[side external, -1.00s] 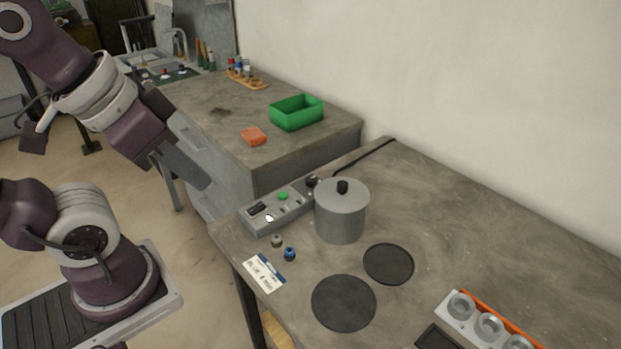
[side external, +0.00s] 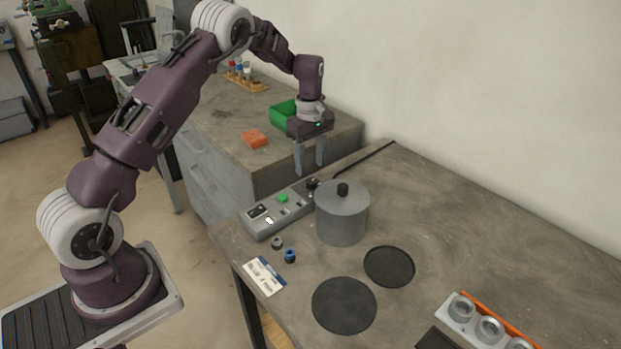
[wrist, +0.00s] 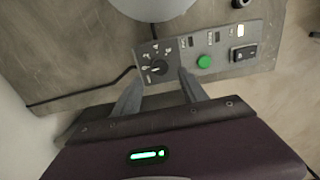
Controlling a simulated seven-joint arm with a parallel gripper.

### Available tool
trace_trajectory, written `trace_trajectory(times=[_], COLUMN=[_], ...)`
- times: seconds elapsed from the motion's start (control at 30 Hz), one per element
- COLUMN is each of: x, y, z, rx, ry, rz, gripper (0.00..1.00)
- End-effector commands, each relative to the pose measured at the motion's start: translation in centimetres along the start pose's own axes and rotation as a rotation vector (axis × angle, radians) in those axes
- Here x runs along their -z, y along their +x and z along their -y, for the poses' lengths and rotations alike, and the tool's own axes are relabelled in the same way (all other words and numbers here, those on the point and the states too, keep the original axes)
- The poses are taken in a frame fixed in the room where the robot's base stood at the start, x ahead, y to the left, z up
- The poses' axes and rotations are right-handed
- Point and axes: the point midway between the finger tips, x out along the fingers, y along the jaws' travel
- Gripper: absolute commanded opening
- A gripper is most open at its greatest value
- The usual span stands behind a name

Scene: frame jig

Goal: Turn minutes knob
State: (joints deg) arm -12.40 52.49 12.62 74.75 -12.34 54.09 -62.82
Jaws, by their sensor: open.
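A grey control box (side external: 262,230) lies on the near table, left of the pot. A black dial knob (side external: 313,183) sits at its far end; the wrist view shows this knob (wrist: 157,68) with a white pointer line and marks around it, too small to read. My gripper (side external: 310,168) is open and points down above the knob. In the wrist view my gripper (wrist: 159,77) has one finger to each side of the knob, with nothing between the fingers but the view of the dial. I cannot tell whether the fingers touch it.
A grey lidded pot (side external: 341,218) stands close beside the box. The box also carries a green button (wrist: 204,62) and a black rocker switch (wrist: 243,54). A black cable (side external: 365,162) runs behind. A green bin (side external: 283,114) is on the other table.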

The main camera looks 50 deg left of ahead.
Motion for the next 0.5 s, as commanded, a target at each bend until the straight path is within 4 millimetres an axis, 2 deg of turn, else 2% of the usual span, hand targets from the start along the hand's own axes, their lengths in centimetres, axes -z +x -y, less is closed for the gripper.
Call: trace_trajectory(times=[0.1,0.23,0.33,0.5], x=[0.0,0.0,0.0,0.0], y=[2.5,4.6,5.5,5.7], z=[0.1,0.1,0.1,0.1], rx=[0.003,0.001,0.0,-0.001], ry=[0.001,0.002,0.003,0.004], rz=[0.001,0.0,0.0,0.0], gripper=[0.51,0.51,0.51,0.51])
